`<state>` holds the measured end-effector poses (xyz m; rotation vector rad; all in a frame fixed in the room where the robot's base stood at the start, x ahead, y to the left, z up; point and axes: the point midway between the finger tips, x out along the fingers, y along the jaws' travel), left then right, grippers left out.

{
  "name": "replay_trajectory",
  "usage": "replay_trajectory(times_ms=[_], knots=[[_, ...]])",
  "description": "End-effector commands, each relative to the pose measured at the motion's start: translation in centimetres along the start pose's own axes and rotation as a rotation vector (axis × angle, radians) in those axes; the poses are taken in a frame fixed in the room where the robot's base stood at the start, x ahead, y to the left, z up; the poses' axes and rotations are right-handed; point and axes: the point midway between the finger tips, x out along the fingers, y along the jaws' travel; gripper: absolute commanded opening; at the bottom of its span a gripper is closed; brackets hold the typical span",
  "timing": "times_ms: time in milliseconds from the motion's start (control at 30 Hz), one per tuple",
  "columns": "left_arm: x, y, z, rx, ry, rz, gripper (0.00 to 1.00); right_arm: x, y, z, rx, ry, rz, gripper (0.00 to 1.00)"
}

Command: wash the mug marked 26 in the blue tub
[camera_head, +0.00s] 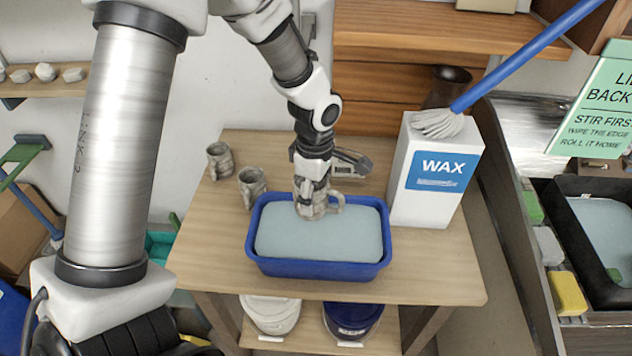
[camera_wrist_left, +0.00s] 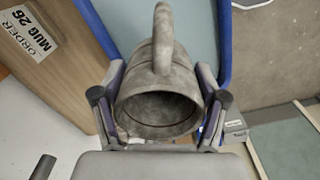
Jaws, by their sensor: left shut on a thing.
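My left gripper (camera_head: 312,186) is shut on a grey-brown mug (camera_head: 316,207), whose handle points right in the head view. In the left wrist view, the mug (camera_wrist_left: 160,95) sits between the two fingers of my left gripper (camera_wrist_left: 160,108), with its round opening facing the camera. No number shows on it. The mug is over the pale liquid (camera_head: 330,245) of the blue tub (camera_head: 320,270), near its back side; I cannot tell whether it dips in. A card reading "ORDER MUG 26" (camera_wrist_left: 33,33) lies on the table. My right gripper is not in view.
Two similar mugs (camera_head: 220,161) (camera_head: 252,187) stand left of the tub on the wooden table (camera_head: 420,278).

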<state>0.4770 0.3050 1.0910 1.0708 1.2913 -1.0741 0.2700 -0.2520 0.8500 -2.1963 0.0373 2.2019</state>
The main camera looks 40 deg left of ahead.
Motion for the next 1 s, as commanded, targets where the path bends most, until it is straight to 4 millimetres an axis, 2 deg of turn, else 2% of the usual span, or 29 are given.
replay_trajectory(times_ms=[267,300,400,633,1000], knots=[[4.1,0.0,0.0,0.000,0.000,0.000,0.24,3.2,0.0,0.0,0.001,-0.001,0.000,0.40],[3.2,0.0,0.0,0.000,0.000,0.001,0.24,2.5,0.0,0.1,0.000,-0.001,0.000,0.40],[3.1,0.2,-0.1,0.000,-0.001,0.001,0.24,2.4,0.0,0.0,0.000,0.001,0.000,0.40],[4.5,0.3,-0.1,0.001,0.000,0.000,0.24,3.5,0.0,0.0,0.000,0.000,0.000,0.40],[4.8,0.3,-0.1,0.001,0.000,0.000,0.24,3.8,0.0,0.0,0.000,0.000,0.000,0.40]])
